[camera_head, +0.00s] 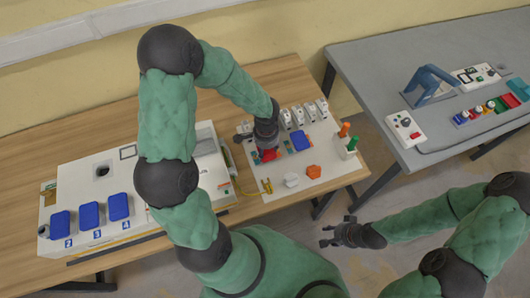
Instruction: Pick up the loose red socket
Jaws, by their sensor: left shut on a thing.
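My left gripper (266,147) points down over the white board (325,177) on the wooden table. It is shut on a red socket (269,155), which shows just under its fingers. The fingers cover part of the socket, and I cannot tell whether it touches the board. My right gripper (326,233) hangs over the floor in front of the table, away from the sockets. It looks empty, with its fingers apart.
A blue socket (301,141), an orange one (313,172) and a white one (291,180) sit on the board. Several white switches (298,116) line its back. A white box (75,185) with blue covers stands left. A grey table (390,60) holds other parts.

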